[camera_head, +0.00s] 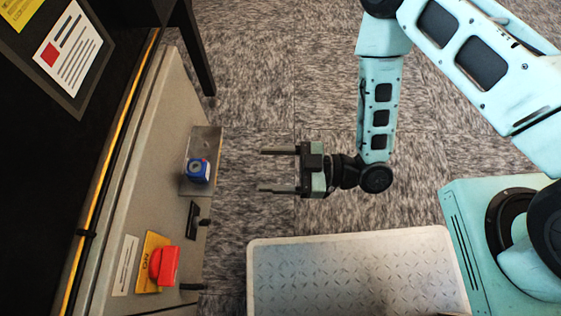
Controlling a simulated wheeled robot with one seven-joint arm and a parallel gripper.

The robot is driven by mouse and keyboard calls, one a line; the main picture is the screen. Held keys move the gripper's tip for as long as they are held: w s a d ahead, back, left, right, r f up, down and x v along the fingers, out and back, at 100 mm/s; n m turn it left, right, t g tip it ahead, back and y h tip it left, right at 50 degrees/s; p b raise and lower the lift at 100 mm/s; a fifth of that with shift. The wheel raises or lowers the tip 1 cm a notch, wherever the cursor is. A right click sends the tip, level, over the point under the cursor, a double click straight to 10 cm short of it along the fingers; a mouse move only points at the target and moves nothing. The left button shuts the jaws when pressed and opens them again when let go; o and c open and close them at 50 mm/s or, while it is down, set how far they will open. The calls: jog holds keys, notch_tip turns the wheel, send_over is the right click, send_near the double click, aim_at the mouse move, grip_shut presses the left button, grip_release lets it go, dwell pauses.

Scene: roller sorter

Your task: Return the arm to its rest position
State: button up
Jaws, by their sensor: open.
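My gripper (264,170) is open and empty, above the grey carpet. Its two fingers point left toward the machine panel (165,90) and are apart from it. My arm (380,105) is pale blue and bent, with its lower links at the middle right of the picture. On the panel, left of the gripper, a blue knob (198,170) sits on a metal plate (201,142). Below it on the panel is a red switch handle (164,265) on a yellow plate marked "ON".
A black slotted piece with pegs (193,221) juts from the panel edge. A dark board with posted sheets (69,47) stands at the upper left. A black leg (196,50) rises near the panel. Carpet (265,70) is clear between panel and arm.

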jog(key=shift+d, duration=0.7)
jog(key=w+r+h, duration=0.4)
jog(key=w+h, duration=0.4)
jog(key=w, duration=0.1)
jog(key=d+r+m+t+h+p, duration=0.1)
jog(key=d+r+m+h+p, duration=0.15)
jog(key=d+r+h, duration=0.4)
jog(key=s+d+r+m+g+h, duration=0.1)
jog(key=s+d+r+m, duration=0.2)
jog(key=s+r, duration=0.4)
jog(key=s+d+r+m+g+h, duration=0.2)
jog(key=s+d+r+m, duration=0.15)
jog(key=s+r, duration=0.4)
notch_tip(320, 180, up, 38)
jog(key=w+p, duration=0.2)
jog(key=p, duration=3.5)
jog(key=shift+w+a+r+p, duration=0.15)
jog(key=shift+a+r+p, duration=0.1)
jog(key=shift+p, duration=0.15)
